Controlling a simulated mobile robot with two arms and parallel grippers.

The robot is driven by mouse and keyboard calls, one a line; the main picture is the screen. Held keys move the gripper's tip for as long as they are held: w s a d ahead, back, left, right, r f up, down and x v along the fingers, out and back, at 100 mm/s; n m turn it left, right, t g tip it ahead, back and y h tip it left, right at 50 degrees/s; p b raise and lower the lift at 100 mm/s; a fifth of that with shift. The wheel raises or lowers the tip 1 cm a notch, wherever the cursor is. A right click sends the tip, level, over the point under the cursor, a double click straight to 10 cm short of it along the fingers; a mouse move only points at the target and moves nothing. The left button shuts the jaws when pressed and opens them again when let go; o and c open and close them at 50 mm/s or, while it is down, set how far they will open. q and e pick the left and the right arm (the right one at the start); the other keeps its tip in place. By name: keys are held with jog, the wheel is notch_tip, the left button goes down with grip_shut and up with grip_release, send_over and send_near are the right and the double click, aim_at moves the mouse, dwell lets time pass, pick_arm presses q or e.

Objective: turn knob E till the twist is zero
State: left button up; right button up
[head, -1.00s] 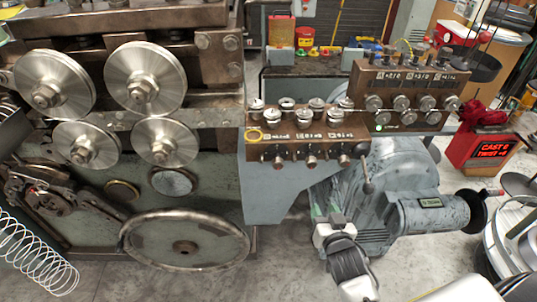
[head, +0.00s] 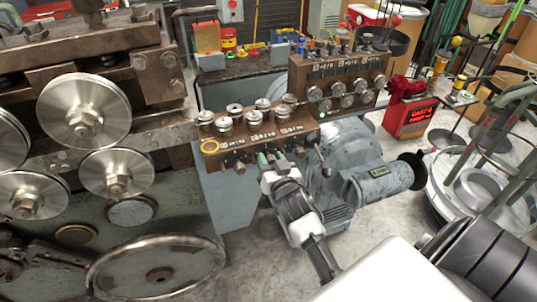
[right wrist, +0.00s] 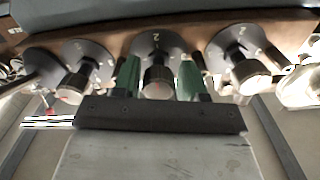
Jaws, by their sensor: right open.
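My right gripper (head: 267,158) is at the front of the brown control box (head: 213,150), by its lower row of knobs. In the right wrist view its green fingers (right wrist: 159,78) are open, one on each side of a silver knob (right wrist: 157,83). I cannot tell whether they touch it. Other knobs on dark dials show to the left (right wrist: 78,83) and right (right wrist: 250,76). The letters are too small to tell which is knob E. A red box carries a lit display (head: 420,115) whose twist value I cannot read. My left gripper is out of view.
A second brown panel with knobs (head: 342,82) stands behind to the right. A small ball-ended lever (head: 322,158) is close to my right gripper. Large metal rollers (head: 84,114) and a handwheel (head: 158,272) are at the left; a grey motor (head: 345,150) is below the panels.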

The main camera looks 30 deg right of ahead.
jog(key=shift+w+d, duration=0.25)
jog(key=shift+w, duration=0.3)
jog(key=c, duration=0.6)
jog(key=shift+n, duration=0.3)
